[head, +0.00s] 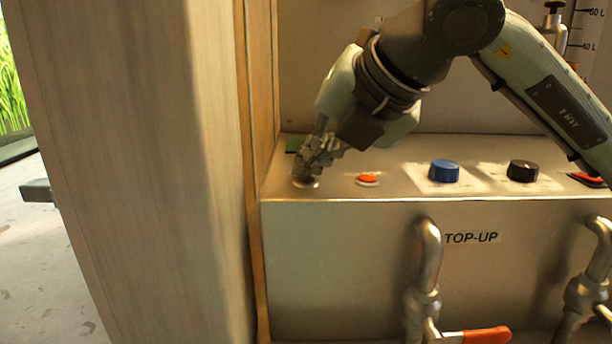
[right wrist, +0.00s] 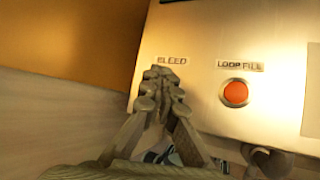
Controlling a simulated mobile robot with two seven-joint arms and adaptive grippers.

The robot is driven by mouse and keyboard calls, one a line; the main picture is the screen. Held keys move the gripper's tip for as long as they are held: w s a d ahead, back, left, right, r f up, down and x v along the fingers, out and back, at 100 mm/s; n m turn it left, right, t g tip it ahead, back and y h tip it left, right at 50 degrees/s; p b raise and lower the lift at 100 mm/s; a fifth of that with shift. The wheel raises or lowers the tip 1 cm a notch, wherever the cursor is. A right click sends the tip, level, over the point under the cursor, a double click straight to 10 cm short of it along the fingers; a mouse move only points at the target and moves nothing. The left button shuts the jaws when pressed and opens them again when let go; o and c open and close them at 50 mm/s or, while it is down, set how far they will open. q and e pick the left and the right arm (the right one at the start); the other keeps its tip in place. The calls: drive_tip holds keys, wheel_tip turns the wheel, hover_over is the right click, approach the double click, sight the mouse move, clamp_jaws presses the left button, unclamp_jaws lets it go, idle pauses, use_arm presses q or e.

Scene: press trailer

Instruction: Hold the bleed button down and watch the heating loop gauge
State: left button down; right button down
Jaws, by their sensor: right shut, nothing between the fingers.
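The bleed button (head: 306,184) sits at the left end of the panel top in the head view. Only its pale rim shows; the rest is hidden under my right gripper (head: 310,172). The right gripper is shut and empty, its fingertips pointing down onto the button, seemingly touching it. I cannot tell how far the button is pressed. In the right wrist view, the shut fingertips (right wrist: 172,80) lie just below the BLEED label (right wrist: 165,60) and cover the button. I cannot identify a heating loop gauge in either view. My left gripper is not in view.
The orange-red loop fill button (head: 367,179) is right of my gripper, also in the right wrist view (right wrist: 235,93). Blue (head: 444,170) and black (head: 523,170) knobs stand further right. Pipes and an orange-handled valve (head: 487,335) are below. A wooden partition (head: 150,170) closes the left side.

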sight(310, 181)
drive_tip(key=shift+r, duration=0.1)
idle(0.5)
drive_tip(key=shift+r, duration=0.7)
drive_tip(key=shift+r+p, duration=1.35)
drive_tip(key=shift+r, duration=1.15)
